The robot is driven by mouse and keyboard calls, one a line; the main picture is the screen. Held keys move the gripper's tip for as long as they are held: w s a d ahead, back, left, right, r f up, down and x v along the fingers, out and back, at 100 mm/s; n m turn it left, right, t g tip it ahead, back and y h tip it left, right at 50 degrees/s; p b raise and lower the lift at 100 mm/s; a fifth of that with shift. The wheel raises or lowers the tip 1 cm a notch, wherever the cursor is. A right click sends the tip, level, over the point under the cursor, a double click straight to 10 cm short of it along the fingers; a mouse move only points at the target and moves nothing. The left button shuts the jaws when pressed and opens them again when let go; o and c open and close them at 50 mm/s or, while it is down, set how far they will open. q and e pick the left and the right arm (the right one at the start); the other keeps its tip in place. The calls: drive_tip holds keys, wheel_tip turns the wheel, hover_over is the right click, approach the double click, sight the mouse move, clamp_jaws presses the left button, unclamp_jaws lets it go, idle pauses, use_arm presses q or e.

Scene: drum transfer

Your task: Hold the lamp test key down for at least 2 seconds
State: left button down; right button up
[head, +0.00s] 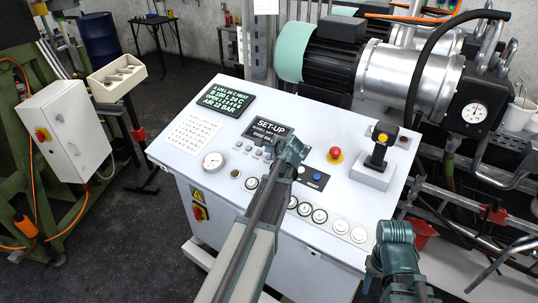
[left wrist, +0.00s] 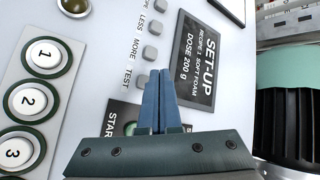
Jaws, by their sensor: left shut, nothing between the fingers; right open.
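The lamp test key (left wrist: 146,80) is a small grey key beside the word TEST on the white panel in the left wrist view, the last in a row of grey keys. My left gripper (left wrist: 162,73) is shut and empty, with its blue fingertips right beside this key and partly over its edge. I cannot tell whether they touch or press it. In the head view my left gripper (head: 291,151) is over the middle of the console, its fingers mostly hidden. My right gripper (head: 394,233) is off the console's front right corner, open, its fingertips not clear.
The SET-UP screen (head: 268,130) is just behind the keys. A START plate (left wrist: 117,112) sits close by the left fingers.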

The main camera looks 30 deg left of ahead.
sight(267, 166)
use_arm(q)
drive_tip(key=r+p, duration=0.1)
drive_tip(key=s+r+p, duration=0.1)
drive_tip(key=r, duration=0.1)
drive_tip(key=shift+s+r+p, duration=0.15)
drive_tip(key=shift+r+p, duration=0.15)
drive_tip(key=shift+p, duration=0.1)
